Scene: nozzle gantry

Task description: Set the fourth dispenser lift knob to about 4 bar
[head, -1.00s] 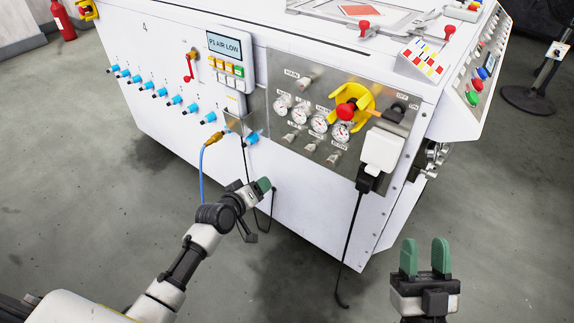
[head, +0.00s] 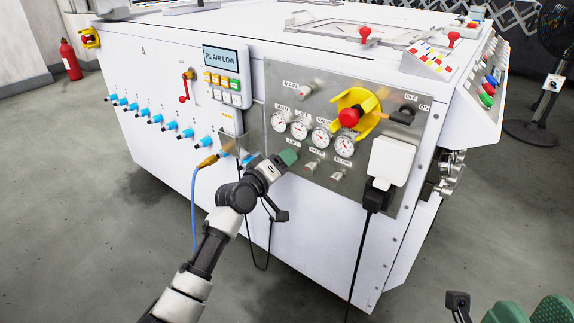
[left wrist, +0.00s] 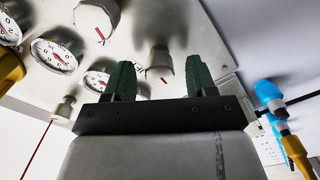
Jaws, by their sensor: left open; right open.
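The steel panel (head: 270,172) on the white machine carries a row of small grey knobs under several round gauges. In the head view my left gripper (head: 287,157) is at the left end of that lower row and hides the lift knob. In the left wrist view a grey knob (left wrist: 160,65) with a red mark stands between the open green fingertips (left wrist: 160,78), apart from both. The lift gauge (head: 300,130) is second in its row; its reading is too small to tell. My right gripper (head: 528,310) is open and empty at the bottom right, partly out of frame.
The valve knob (head: 312,168) and blow knob (head: 337,178) are close to the right of my left gripper. A red knob in a yellow guard (head: 358,108) and a white plug box (head: 388,160) are further right. A brass fitting (head: 208,161) with a blue hose is left.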

